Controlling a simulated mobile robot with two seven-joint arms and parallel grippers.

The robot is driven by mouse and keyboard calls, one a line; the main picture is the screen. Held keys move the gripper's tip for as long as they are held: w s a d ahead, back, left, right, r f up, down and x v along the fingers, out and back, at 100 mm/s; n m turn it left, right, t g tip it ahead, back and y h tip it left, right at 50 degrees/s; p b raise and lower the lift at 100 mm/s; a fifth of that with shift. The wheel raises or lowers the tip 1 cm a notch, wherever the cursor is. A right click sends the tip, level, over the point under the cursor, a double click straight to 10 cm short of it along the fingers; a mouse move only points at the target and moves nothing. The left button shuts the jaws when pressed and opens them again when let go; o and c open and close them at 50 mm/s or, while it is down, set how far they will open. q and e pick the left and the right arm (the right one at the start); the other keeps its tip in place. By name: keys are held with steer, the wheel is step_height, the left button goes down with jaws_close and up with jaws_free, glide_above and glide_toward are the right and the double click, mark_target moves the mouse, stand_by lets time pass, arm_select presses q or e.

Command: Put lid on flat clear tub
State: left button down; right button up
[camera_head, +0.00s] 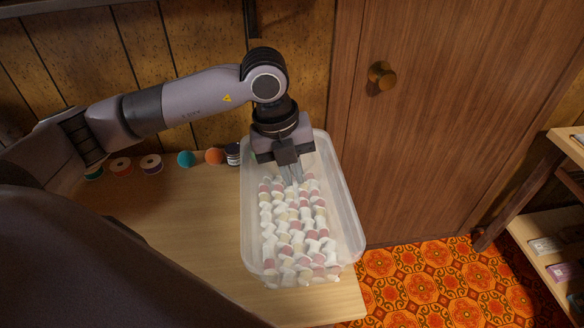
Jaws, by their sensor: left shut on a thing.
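The flat clear tub (300,279) stands at the right end of the wooden table, full of small pink and white pieces. A clear, rounded sheet that looks like the lid (342,205) shows over the tub. Its edges are hard to tell from the tub's rim, and I cannot tell whether it is seated or held just above. My left gripper (291,180) reaches down over the far half of the tub, its fingers shut on what seems to be the lid. My right gripper is not in view.
Spools and balls, among them a teal ball (186,158), an orange ball (214,156) and a dark spool (233,154), line the table's back edge. The table (200,215) is bare left of the tub. A wooden door (430,130) and shelf (545,225) stand right.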

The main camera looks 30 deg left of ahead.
arm_select(q)
steer(key=shift+f+b, duration=1.25)
steer(key=shift+f, duration=0.65)
steer(key=c, duration=1.1)
jaws_free()
steer(key=shift+c, duration=0.2)
steer(key=shift+s+a+r+b, duration=0.1)
steer(key=shift+s+a+r, duration=0.1)
steer(key=shift+r, duration=0.95)
steer(key=shift+s+a+r+b, duration=0.1)
steer(key=shift+a+r, duration=0.1)
steer(key=shift+r, duration=1)
steer(key=shift+s+a+r+b, duration=0.1)
steer(key=shift+s+a+r, duration=0.1)
steer(key=shift+r, duration=0.95)
